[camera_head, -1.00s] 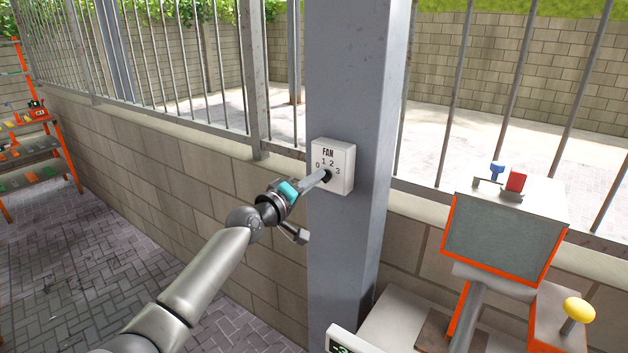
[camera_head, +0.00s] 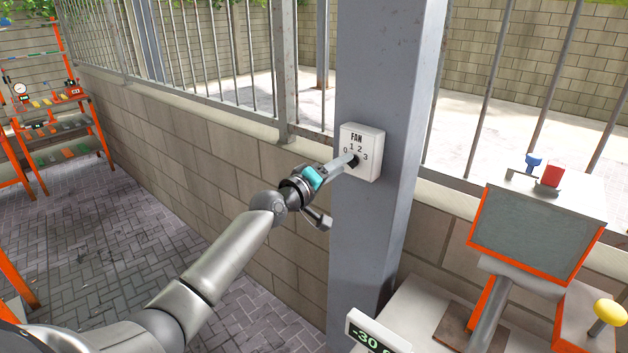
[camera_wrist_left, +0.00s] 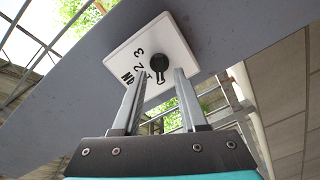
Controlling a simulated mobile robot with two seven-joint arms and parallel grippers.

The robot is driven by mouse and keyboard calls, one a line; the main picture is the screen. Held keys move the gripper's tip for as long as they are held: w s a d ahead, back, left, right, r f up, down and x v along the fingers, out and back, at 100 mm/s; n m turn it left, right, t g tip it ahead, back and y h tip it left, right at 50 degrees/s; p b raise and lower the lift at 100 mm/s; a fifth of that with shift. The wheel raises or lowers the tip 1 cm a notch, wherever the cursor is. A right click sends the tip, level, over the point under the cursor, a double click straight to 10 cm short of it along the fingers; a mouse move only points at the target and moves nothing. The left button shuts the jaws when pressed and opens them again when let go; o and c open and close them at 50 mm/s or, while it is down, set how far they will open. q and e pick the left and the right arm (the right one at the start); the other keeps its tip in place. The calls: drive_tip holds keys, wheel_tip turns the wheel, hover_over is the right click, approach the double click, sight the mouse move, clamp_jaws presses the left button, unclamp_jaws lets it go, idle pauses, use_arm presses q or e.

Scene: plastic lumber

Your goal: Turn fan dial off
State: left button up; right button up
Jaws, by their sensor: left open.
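The white fan box (camera_head: 366,172) is fixed to a grey post and marked FAN with 0, 1, 2 and 3. Its black dial (camera_head: 353,161) is partly hidden by my left gripper (camera_head: 349,161). In the left wrist view the dial (camera_wrist_left: 158,63) is a round black knob with a narrow end pointing down. I cannot tell which number it points to. There my left gripper (camera_wrist_left: 160,75) is open, with its fingertips apart on either side of the knob's lower end. Whether they touch it is unclear. My right gripper is not in view.
The grey post (camera_head: 385,60) stands at a low block wall (camera_head: 180,140) with railings. A machine with a grey panel (camera_head: 538,222), a yellow knob (camera_head: 609,311) and a display (camera_head: 372,335) stands at right. Orange shelves (camera_head: 55,130) are at left. The paved floor between is clear.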

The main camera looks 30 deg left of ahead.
use_arm(q)
drive_tip(key=s+a, duration=0.2)
drive_tip(key=s, duration=1.2)
drive_tip(key=shift+s, duration=0.15)
drive_tip(key=s+a+f+m+g+y+b, duration=0.1)
drive_tip(key=s+f+g+y+b, duration=0.15)
drive_tip(key=f, duration=1.35)
drive_tip(key=s+a+f+g+y+b, duration=0.1)
drive_tip(key=s+a+f+g+b, duration=0.15)
drive_tip(key=f, duration=1.35)
drive_tip(key=s+d+f+m+g+b, duration=0.1)
drive_tip(key=s+d+f+g, duration=0.15)
drive_tip(key=f, duration=0.45)
drive_tip(key=s+d+f+m+g+b, duration=0.1)
drive_tip(key=s+f+b, duration=0.1)
drive_tip(key=s+f, duration=0.35)
drive_tip(key=s+d+f+m+g+b, duration=0.2)
drive_tip(key=s+d+f, duration=0.3)
drive_tip(key=s+f, duration=0.4)
drive_tip(key=s+d+f+m+g+b, duration=0.2)
drive_tip(key=s+d+f+m+g, duration=0.1)
drive_tip(key=s+f, duration=0.6)
drive_tip(key=s+d+f+m+g+b, duration=0.2)
drive_tip(key=s+d+f+m, duration=0.3)
drive_tip(key=s+f, duration=0.4)
drive_tip(key=s+d+g+h, duration=0.1)
drive_tip(key=s, duration=0.2)
drive_tip(key=shift+s+d+f, duration=0.2)
drive_tip(key=shift+d+f, duration=0.15)
drive_tip(key=shift+d, duration=0.05)
